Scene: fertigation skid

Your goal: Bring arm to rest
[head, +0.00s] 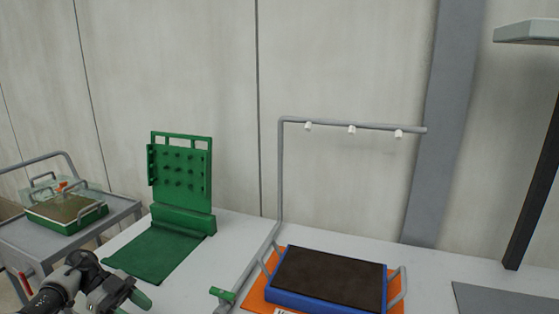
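My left arm comes in at the lower left corner, with a dark wrist and a grey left gripper (122,293) low in the picture. A green piece shows at the gripper's end; I cannot tell whether it is a fingertip or something held. The gripper is in front of the white bench, below the green mat (160,254), and the finger gap is not clear.
A green pegged board (182,172) stands behind the mat. A grey pipe (280,170) with white nozzles arches over a blue tray (325,303) of dark soil on an orange mat (256,291). A green handle (223,295) is on the pipe. A grey cart (30,238) holds a clear-lidded tray (66,222).

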